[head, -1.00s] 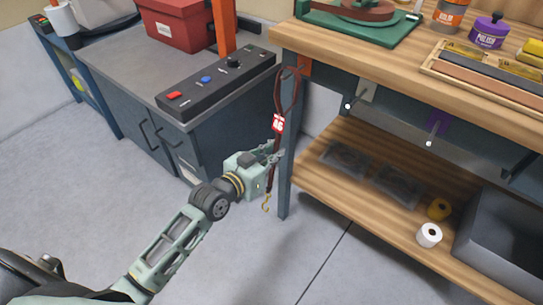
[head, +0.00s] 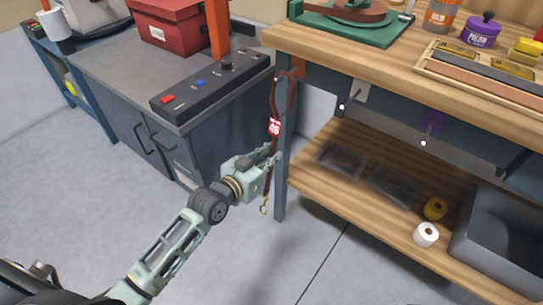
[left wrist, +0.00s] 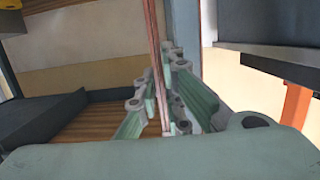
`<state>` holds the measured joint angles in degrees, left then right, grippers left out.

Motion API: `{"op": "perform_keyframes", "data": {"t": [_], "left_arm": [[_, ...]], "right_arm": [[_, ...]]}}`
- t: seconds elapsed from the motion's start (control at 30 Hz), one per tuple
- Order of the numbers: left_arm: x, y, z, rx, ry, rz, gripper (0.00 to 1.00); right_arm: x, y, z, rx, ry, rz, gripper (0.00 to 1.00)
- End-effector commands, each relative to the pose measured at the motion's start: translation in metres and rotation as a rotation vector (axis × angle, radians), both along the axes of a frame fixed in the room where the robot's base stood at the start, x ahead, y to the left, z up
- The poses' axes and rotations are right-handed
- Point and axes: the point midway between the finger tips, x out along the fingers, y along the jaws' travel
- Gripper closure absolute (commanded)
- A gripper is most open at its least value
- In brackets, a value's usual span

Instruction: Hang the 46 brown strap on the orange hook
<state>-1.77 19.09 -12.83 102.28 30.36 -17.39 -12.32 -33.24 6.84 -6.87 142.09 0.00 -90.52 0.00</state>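The brown strap (head: 274,150) hangs upright, with a red and white 46 tag (head: 274,127), a loop (head: 284,95) above it and a brass clip (head: 264,207) at its lower end. My left gripper (head: 270,158) is closed around the strap below the tag. The strap also runs between the fingers in the left wrist view (left wrist: 154,50). The loop's top is beside the orange hook mount (head: 299,67) at the bench's left end. The hook itself is mostly hidden, and I cannot tell whether the loop is over it. My right gripper is out of view.
The bench's blue leg (head: 281,190) stands close by the gripper. A white-plate hook (head: 351,98) and a purple-plate hook (head: 429,125) are to the right. A lower wooden shelf (head: 350,205) holds packets and rolls. A grey cabinet (head: 150,125) stands at left.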

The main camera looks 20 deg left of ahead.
Motion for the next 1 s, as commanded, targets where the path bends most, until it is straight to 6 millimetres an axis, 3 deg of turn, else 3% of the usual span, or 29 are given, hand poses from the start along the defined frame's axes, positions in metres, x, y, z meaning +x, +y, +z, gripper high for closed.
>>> {"op": "perform_keyframes", "data": {"t": [0.2, 0.57, 0.73, 1.0], "left_arm": [[0.000, 0.000, 0.000, 0.000, -0.001, 0.000, 0.72], [-0.003, 0.001, -0.001, 0.001, 0.002, 0.000, 0.72], [-0.023, 0.008, 0.003, 0.003, 0.002, -0.001, 0.72], [-0.074, 0.026, 0.013, 0.002, 0.004, -0.001, 0.72]], "right_arm": [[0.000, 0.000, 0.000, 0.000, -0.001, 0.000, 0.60], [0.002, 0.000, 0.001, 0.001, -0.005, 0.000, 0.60], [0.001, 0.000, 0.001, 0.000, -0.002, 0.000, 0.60], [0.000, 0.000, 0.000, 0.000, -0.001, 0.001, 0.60]]}}
